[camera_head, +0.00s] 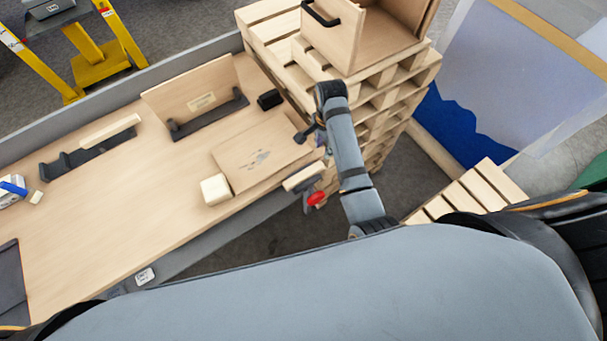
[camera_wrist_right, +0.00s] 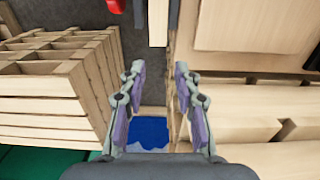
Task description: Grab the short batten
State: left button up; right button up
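A short pale wooden batten (camera_head: 303,176) sits at the table's right front edge, beside a dark clamp with a red handle (camera_head: 316,198). It also shows in the right wrist view as a narrow pale strip (camera_wrist_right: 158,22) beyond the fingertips, between dark parts. A longer pale batten (camera_head: 110,131) lies on a black holder further left. My right gripper (camera_wrist_right: 158,70) is open, with nothing between its fingers. In the head view the right gripper (camera_head: 303,135) is small and dark, over the table's right end, up from the short batten. My left gripper is not in view.
A wooden board (camera_head: 258,153) lies flat near the short batten, with a pale block (camera_head: 215,189) beside it. An upright panel (camera_head: 195,92) stands behind. Stacked pallets (camera_head: 385,105) carrying an open wooden box (camera_head: 362,38) stand close to my right arm. The table's left-middle is mostly clear.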

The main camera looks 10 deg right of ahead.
send_over(322, 164)
notch_tip(322, 164, down, 4)
jog(key=f, duration=0.1)
jog(key=shift+w+f+p, duration=0.2)
jog(key=shift+p, duration=0.55)
notch_tip(322, 164, down, 4)
jog(key=shift+s+r+p, duration=0.1)
jog(key=shift+p, duration=0.35)
jog(key=shift+f, duration=0.3)
grip_shut()
